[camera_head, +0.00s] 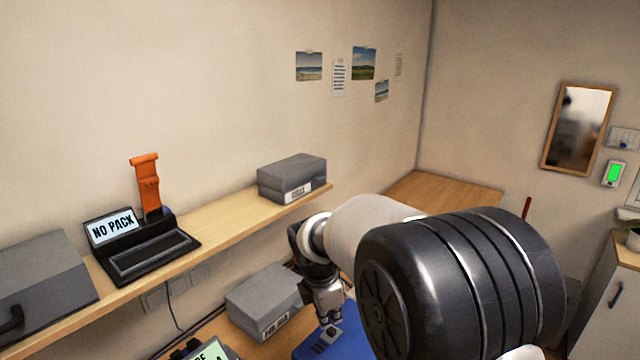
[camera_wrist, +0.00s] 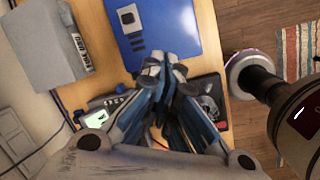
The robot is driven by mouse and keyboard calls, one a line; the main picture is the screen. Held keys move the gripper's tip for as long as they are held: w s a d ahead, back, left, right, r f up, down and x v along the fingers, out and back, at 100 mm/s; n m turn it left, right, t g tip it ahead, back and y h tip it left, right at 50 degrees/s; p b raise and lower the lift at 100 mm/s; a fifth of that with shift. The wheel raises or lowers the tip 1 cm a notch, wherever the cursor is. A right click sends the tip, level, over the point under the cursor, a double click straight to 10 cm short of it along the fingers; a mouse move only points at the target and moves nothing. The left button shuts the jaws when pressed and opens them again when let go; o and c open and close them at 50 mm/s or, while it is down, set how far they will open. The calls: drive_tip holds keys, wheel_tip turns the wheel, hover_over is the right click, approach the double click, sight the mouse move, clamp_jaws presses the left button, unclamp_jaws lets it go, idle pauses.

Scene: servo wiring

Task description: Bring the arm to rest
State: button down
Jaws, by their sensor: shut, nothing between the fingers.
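My gripper (camera_head: 328,322) points downward at the end of my bent arm, above the work table next to a blue panel (camera_head: 345,338). In the wrist view the fingertips of my gripper (camera_wrist: 162,68) meet, with nothing held between them. They appear over the near edge of the blue panel (camera_wrist: 185,42) in that view; the height above it I cannot tell. My large black arm joint covers much of the table's right part in the head view.
A grey box (camera_head: 262,300) stands left of my gripper. A shelf (camera_head: 225,213) above carries a "NO PACK" device (camera_head: 140,245) and another grey box (camera_head: 292,178). In the wrist view a green-screened device (camera_wrist: 97,118) and a black tray (camera_wrist: 214,92) lie near the fingers.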

drive_tip(key=s+d+r+m+t+b, duration=0.1)
drive_tip(key=s+d+r+m+b, duration=0.2)
drive_tip(key=s+d+m, duration=0.4)
drive_tip(key=s+d+r+m+b, duration=0.25)
drive_tip(key=s+m, duration=0.25)
drive_tip(key=s, duration=0.4)
drive_tip(key=s+d+f+m+b, duration=0.1)
drive_tip(key=s+f+m, duration=0.1)
drive_tip(key=s+m, duration=0.3)
drive_tip(key=s+d+f+m+t+y+b, duration=0.1)
drive_tip(key=s+f+m+b, duration=0.1)
drive_tip(key=s+m, duration=0.3)
drive_tip(key=s, duration=0.4)
drive_tip(key=shift+s+d+f+b, duration=0.15)
drive_tip(key=shift+s+d+b, duration=0.15)
drive_tip(key=shift+s+d, duration=0.1)
